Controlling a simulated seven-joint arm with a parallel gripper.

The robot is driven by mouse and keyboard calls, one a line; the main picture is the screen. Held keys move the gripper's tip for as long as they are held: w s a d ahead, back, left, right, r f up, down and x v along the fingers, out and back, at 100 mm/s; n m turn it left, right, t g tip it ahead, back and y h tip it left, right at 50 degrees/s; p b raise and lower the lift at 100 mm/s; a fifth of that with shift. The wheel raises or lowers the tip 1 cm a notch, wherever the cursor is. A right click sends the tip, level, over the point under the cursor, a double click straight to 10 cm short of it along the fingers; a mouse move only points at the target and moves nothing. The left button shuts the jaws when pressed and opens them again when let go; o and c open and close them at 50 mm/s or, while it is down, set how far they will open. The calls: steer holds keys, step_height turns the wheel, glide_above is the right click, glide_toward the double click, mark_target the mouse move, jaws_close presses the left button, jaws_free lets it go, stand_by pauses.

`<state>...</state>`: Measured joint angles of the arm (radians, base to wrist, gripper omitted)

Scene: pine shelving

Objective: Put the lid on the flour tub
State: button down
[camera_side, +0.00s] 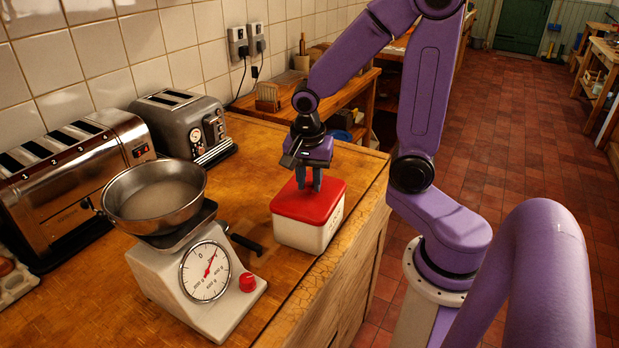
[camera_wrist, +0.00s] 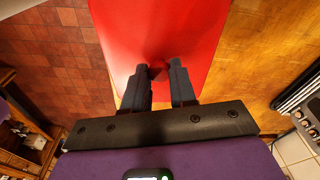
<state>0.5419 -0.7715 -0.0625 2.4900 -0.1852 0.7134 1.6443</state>
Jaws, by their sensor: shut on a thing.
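The white flour tub (camera_side: 307,236) stands on the wooden counter, near its right edge. The red lid (camera_side: 328,207) covers the top of the tub, lined up with its sides; I see no clear gap between them. My gripper (camera_side: 310,186) points down over the middle of the lid, with its fingers shut on the lid's knob. In the wrist view the red lid (camera_wrist: 158,30) fills the upper middle, and its small red knob (camera_wrist: 157,71) shows between the fingertips of my gripper (camera_wrist: 160,72). The tub's inside is hidden by the lid.
A kitchen scale (camera_side: 180,285) with a steel bowl (camera_side: 155,199) stands left of the tub, with a black-handled thing (camera_side: 246,243) between. A small toaster (camera_side: 187,120) and a long toaster (camera_side: 75,178) line the tiled wall. Counter is bare behind and in front of the tub.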

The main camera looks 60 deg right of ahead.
steer(key=shift+f, duration=0.1)
stand_by(0.3)
steer(key=shift+c, duration=1.8)
jaws_free()
steer(key=shift+r, duration=3.55)
steer(key=shift+c, duration=0.3)
jaws_close()
steer(key=shift+f, duration=2.75)
